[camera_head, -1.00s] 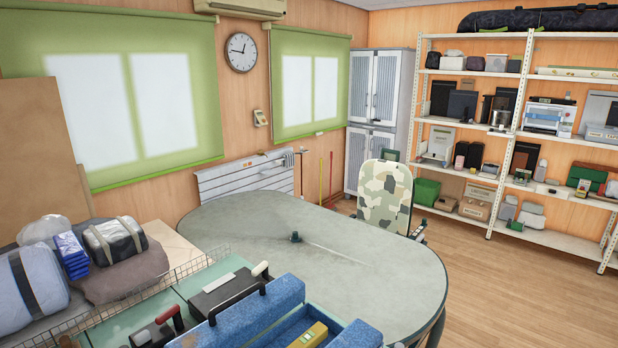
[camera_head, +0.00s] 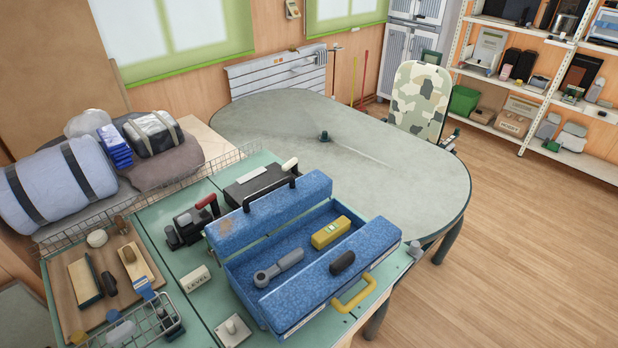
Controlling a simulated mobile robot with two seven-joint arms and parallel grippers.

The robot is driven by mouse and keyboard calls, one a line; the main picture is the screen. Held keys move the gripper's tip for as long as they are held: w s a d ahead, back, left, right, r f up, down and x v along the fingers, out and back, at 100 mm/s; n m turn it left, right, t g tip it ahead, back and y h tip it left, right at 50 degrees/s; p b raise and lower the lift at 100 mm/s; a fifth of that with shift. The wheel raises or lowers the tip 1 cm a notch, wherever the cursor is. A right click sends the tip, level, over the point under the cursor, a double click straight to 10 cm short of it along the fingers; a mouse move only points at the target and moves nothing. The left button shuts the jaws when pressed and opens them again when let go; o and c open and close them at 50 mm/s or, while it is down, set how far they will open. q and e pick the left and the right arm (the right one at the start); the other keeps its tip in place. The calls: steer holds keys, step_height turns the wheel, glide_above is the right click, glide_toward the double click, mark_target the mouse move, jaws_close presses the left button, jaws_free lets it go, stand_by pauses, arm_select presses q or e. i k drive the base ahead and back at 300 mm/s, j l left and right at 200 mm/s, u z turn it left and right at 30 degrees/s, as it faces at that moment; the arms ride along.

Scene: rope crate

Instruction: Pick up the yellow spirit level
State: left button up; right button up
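The yellow spirit level (camera_head: 330,232) is a short yellow block with a pale green vial on its top. It lies inside the open blue toolbox (camera_head: 262,258), toward the far right end of the tray. A grey ratchet-like tool (camera_head: 278,268) lies in the same tray, nearer the left end. The toolbox stands on a green-topped table, with its lid halves folded out to both sides. Neither of my grippers shows in the head view.
A wire-edged board with several hand tools (camera_head: 84,283) is at left. A grey oval table (camera_head: 370,150) stands beyond.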

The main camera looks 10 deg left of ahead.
mark_target(327, 234)
steer(key=u, duration=0.45)
steer(key=i+j+z, duration=0.3)
steer(key=j, duration=0.2)
steer(key=j+z, duration=0.1)
steer(key=z, duration=0.15)
steer(key=k+j+z, duration=0.1)
steer(key=z, duration=0.15)
steer(key=i+l+u, duration=0.15)
steer(key=i+u, duration=0.35)
steer(key=i+l+u, duration=0.3)
steer(key=u, duration=0.25)
steer(key=i+l+u, duration=0.3)
steer(key=l+u, duration=0.2)
steer(key=i+l+u, duration=0.2)
steer(key=l+u, duration=1.35)
steer(key=l, duration=0.2)
steer(key=k+l+u, duration=0.15)
steer(key=l+u, duration=0.35)
steer(key=k+l+u, duration=0.25)
steer(key=l+u, duration=0.25)
steer(key=l, duration=0.15)
